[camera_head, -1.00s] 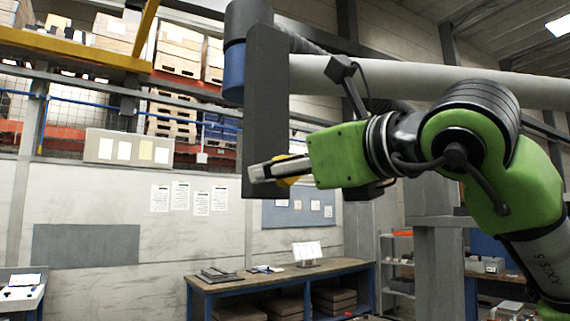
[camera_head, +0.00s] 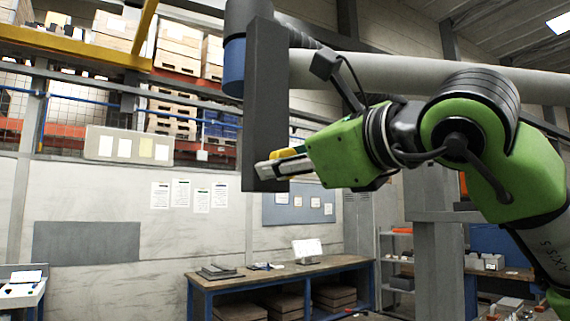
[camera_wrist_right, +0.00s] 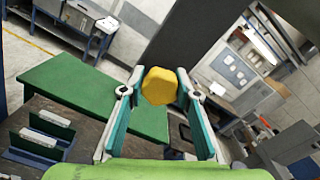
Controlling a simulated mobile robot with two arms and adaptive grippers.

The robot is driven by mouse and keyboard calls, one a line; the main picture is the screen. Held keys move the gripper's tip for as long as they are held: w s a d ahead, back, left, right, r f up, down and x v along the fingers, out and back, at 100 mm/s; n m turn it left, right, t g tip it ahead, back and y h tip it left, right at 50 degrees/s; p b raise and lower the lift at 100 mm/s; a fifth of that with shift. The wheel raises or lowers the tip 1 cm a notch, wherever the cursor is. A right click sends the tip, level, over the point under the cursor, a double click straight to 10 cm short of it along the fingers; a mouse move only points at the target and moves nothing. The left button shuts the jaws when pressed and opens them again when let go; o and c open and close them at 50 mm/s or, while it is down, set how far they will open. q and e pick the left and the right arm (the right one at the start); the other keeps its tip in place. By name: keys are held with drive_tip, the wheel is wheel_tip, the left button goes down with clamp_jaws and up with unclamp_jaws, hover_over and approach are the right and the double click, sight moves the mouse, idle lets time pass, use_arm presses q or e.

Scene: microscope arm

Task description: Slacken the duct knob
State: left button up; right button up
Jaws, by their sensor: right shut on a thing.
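The duct knob (camera_head: 287,152) is yellow and sits against the lower end of a dark grey vertical bar (camera_head: 264,90). My right gripper (camera_head: 272,167) comes in from the right in the head view, its fingers at the knob, partly covering it. In the right wrist view the knob (camera_wrist_right: 159,86) shows as a faceted yellow piece between the two teal-padded fingers, and the right gripper is shut on it. The dark bar (camera_wrist_right: 185,35) is right behind the knob. My left gripper is not in view.
A light grey duct pipe (camera_head: 420,78) runs across the upper right, above my right arm. A workbench (camera_head: 280,278) stands lower behind. Open space lies left of the bar.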

drive_tip(key=n, duration=0.3)
drive_tip(key=shift+n, duration=0.4)
drive_tip(key=n, duration=0.3)
drive_tip(key=shift+s+n, duration=0.1)
drive_tip(key=shift+n, duration=0.2)
drive_tip(key=n, duration=0.6)
drive_tip(key=shift+a+f, duration=0.1)
drive_tip(key=shift+f, duration=0.1)
drive_tip(key=shift+n, duration=0.3)
drive_tip(key=o, duration=1.1)
drive_tip(key=v, duration=1.2)
